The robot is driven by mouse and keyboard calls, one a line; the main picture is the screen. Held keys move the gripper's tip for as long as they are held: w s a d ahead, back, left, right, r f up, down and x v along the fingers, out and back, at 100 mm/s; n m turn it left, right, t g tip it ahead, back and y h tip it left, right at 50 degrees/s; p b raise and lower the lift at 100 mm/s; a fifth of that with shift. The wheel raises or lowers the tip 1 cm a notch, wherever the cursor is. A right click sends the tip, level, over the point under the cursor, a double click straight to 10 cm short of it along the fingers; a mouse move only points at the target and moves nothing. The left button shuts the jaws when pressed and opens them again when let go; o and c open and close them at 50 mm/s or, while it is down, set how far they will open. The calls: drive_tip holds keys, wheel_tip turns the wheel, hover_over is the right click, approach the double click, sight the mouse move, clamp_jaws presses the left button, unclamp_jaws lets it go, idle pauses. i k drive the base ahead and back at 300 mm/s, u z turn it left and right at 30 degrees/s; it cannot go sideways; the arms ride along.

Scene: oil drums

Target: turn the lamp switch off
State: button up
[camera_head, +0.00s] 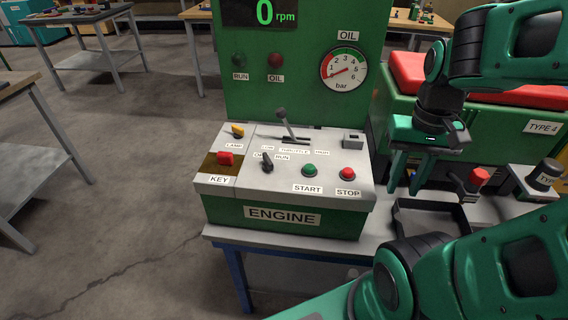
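The panel also holds a red key (225,158), a run knob (266,161), a throttle lever (285,124), a green start button (309,169) and a red stop button (347,174). A black tray (432,234) lies below my gripper.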

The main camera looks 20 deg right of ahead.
sight(239, 133)
drive_tip(key=k, duration=1.3)
drive_tip(key=u, duration=0.7)
drive_tip(key=i, duration=1.8)
drive_tip(key=z, duration=0.55)
